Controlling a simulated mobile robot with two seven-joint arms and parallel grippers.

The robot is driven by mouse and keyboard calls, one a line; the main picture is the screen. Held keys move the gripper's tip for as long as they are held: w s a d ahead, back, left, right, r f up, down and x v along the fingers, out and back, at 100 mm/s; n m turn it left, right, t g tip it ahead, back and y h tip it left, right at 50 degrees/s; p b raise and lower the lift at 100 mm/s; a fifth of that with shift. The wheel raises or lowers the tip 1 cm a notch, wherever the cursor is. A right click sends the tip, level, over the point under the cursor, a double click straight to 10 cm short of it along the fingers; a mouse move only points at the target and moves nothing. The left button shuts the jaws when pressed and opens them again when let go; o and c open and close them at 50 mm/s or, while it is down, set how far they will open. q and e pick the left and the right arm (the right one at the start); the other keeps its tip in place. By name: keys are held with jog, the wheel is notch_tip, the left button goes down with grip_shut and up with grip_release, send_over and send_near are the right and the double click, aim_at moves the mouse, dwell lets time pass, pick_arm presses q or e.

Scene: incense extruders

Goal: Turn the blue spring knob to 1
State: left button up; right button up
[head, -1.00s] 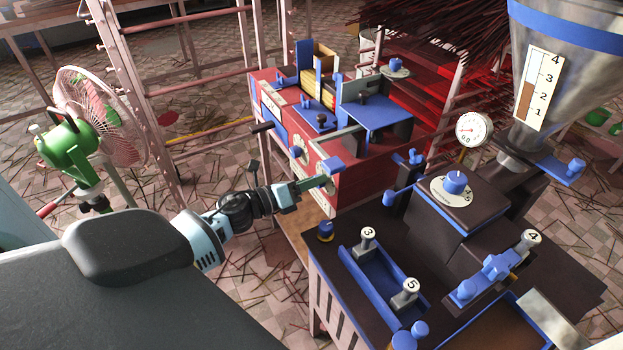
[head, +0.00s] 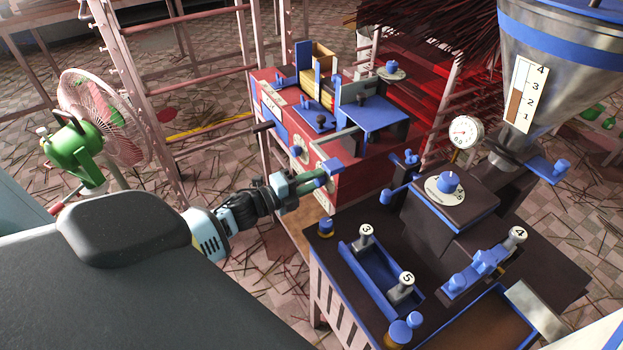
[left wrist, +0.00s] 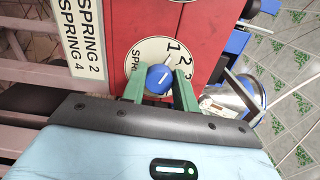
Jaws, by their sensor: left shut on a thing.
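The blue spring knob (left wrist: 161,79) is in the middle of the left wrist view, on a round white dial (left wrist: 141,54) marked with 1, 2 and 3. The dial is on a red panel (left wrist: 205,30). My left gripper (left wrist: 160,88) has its green fingers on both sides of the knob and is shut on it. The white line on the knob slants up and right toward the numbers; its exact reading is hard to tell. In the head view my left gripper (head: 323,180) is at the near face of the red machine (head: 352,182). My right gripper is not in view.
A dark extruder table (head: 385,250) with blue trays and numbered levers stands at the right. A metal hopper (head: 540,60) and a gauge (head: 466,131) rise behind it. A green fan (head: 85,150) and pink racks are at the left. A plate reading SPRING 2, SPRING 4 (left wrist: 80,40) is beside the dial.

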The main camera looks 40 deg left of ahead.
pick_arm(q)
jog(key=shift+n, duration=0.3)
jog(key=o, duration=1)
jog(key=shift+c, duration=0.2)
jog(key=v, duration=0.7)
jog(key=shift+s+a, duration=0.15)
jog(key=shift+s, duration=0.2)
